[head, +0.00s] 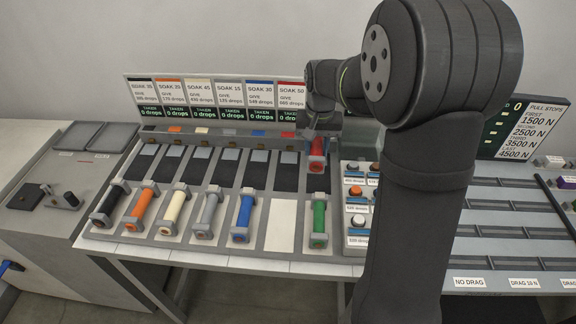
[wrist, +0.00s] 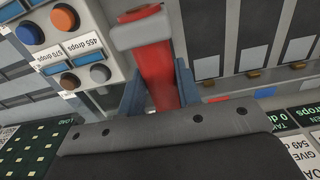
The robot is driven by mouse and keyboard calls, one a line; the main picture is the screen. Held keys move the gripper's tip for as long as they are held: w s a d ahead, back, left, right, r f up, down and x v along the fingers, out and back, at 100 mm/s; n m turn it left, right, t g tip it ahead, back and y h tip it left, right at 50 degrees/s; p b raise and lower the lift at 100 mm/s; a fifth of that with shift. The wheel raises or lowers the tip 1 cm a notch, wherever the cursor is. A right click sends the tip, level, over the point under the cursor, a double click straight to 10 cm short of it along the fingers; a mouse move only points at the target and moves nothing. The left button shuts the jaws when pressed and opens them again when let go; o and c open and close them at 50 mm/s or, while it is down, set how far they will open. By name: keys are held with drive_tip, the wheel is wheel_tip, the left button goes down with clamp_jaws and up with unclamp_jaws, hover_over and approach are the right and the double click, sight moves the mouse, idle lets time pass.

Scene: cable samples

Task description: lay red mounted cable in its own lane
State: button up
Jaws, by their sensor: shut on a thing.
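The red mounted cable (head: 317,156) is in my gripper (head: 318,138), raised above the bench over the far part of the green cable's lane. In the wrist view the red cable (wrist: 158,72) stands between the two blue-grey fingers, with a grey-and-red end block at its near end. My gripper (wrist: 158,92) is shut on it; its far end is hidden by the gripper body. A lane with a red tag (head: 289,134) has a bare white front pad (head: 281,226), left of the held cable. The red-topped SOAK 50 card (head: 291,94) stands behind it.
Black (head: 109,205), orange (head: 140,210), cream (head: 174,210), grey (head: 209,214) and blue (head: 243,216) cables lie in lanes to the left. A green cable (head: 319,222) lies right of the bare pad. A button panel (head: 357,205) stands close on the right.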

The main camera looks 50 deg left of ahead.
drive_tip(key=s+a+f, duration=0.1)
drive_tip(key=a, duration=0.1)
drive_tip(key=s+a+f, duration=0.3)
drive_tip(key=a+f, duration=0.1)
drive_tip(key=a, duration=0.1)
drive_tip(key=shift+s, duration=0.15)
drive_tip(key=shift+f, duration=1.95)
drive_tip(key=shift+f, duration=0.15)
drive_tip(key=o, duration=1.1)
wheel_tip(320, 180, up, 12)
